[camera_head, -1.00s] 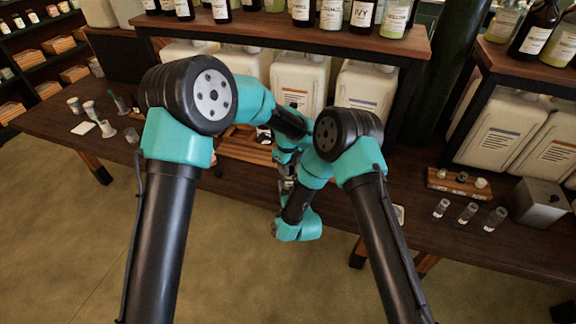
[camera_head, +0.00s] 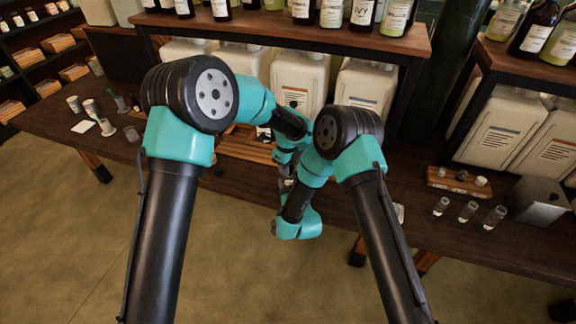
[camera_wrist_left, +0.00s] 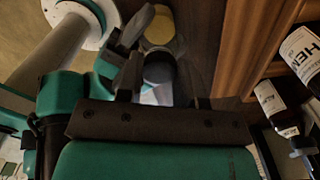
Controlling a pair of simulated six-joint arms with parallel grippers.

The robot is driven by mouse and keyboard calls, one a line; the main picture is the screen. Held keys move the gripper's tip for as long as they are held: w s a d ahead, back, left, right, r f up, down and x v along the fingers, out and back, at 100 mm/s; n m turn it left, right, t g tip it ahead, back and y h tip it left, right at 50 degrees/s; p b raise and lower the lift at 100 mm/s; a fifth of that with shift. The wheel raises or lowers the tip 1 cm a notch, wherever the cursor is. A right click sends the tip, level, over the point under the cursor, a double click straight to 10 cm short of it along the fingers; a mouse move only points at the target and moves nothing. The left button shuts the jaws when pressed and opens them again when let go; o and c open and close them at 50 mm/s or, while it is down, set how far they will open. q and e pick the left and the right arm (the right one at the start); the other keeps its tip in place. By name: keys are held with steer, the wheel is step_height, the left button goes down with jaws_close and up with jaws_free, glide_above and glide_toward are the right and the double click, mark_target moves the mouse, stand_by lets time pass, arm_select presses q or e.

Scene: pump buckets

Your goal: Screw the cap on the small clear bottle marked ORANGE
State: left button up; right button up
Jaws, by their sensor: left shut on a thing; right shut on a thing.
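In the left wrist view my left gripper (camera_wrist_left: 160,92) is shut on a dark, round-topped thing (camera_wrist_left: 158,68) that looks like the cap. A pale yellow round patch (camera_wrist_left: 159,27) shows just beyond it; I cannot tell whether it is part of the bottle. Grey parts of my right gripper (camera_wrist_left: 130,42) come in close beside it from the left. In the head view both grippers meet at the middle of the table's front edge, mostly hidden behind my arms. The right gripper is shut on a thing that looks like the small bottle. No ORANGE label is readable.
Three small clear bottles (camera_head: 467,211) stand on the right of the dark table (camera_head: 345,202), near a wooden cap block (camera_head: 460,182) and a metal box (camera_head: 540,201). Large white jugs (camera_head: 299,80) line the back under a bottle shelf. Cups and a white card (camera_head: 83,127) are at left.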

arm_select(q)
steer(key=shift+f, duration=0.15)
steer(key=m, duration=0.4)
steer(key=shift+d+m, duration=0.1)
steer(key=shift+m, duration=0.2)
steer(key=m, duration=0.7)
steer(key=shift+d+m, duration=0.15)
steer(key=shift+m, duration=0.25)
steer(key=m, duration=0.3)
steer(key=shift+m, duration=0.4)
steer(key=o, duration=0.9)
